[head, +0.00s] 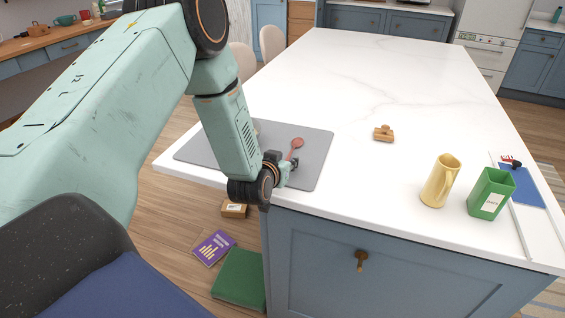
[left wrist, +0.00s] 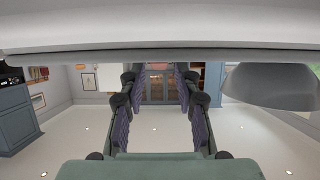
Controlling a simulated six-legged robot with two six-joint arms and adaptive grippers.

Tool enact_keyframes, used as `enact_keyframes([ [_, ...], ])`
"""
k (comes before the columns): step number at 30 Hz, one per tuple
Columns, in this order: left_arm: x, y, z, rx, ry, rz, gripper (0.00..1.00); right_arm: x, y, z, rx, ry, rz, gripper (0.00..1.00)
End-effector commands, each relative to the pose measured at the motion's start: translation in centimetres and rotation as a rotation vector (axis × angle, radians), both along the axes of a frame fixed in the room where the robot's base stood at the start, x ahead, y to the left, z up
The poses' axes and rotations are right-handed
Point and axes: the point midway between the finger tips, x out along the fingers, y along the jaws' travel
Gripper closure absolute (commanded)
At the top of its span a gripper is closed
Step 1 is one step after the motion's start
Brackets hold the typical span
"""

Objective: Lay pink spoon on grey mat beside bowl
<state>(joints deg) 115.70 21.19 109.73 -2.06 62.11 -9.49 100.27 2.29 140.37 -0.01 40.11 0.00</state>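The pink spoon (head: 297,144) is over the grey mat (head: 318,165), near its right side. It seems to lie on the mat, with its bowl end away from me and its handle running toward my left gripper (head: 287,170). That gripper is low at the mat's front edge. In the left wrist view, its fingers (left wrist: 160,82) stand wide apart with a clear gap, and a small pinkish patch shows beyond them. The bowl (left wrist: 270,85) is a dark rounded shape at the right of that view. In the head view my left arm mostly hides it. My right gripper is not in view.
A wooden stamp-like block (head: 383,133), a yellow jug (head: 440,181) and a green container (head: 490,193) stand on the white countertop (head: 360,90) to the right. The counter's middle is clear. A purple book (head: 213,248) and a green box (head: 240,277) are on the floor.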

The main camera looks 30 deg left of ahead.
Motion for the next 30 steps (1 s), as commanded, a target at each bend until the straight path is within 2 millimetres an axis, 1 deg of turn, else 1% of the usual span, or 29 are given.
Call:
enact_keyframes([
  [2, -0.3, -0.1, 0.4, -0.001, 0.000, 0.000, 0.68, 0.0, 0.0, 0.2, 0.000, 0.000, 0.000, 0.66],
  [5, -1.5, -0.3, 0.9, -0.003, 0.001, 0.002, 0.68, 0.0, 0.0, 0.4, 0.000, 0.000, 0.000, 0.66],
  [15, -7.2, -1.7, 3.4, -0.003, 0.001, 0.000, 0.68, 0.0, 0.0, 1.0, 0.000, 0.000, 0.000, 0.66],
  [21, -9.7, -2.3, 4.4, -0.002, 0.001, 0.002, 0.68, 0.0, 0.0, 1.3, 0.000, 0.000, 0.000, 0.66],
  [24, -10.4, -2.5, 4.7, -0.001, 0.001, 0.000, 0.68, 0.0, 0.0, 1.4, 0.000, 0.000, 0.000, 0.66],
  [28, -10.8, -2.6, 4.9, 0.000, 0.000, 0.000, 0.68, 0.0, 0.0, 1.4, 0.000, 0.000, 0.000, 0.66],
  [30, -10.9, -2.7, 4.7, -0.001, 0.008, -0.004, 0.68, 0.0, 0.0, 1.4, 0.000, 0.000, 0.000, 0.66],
])
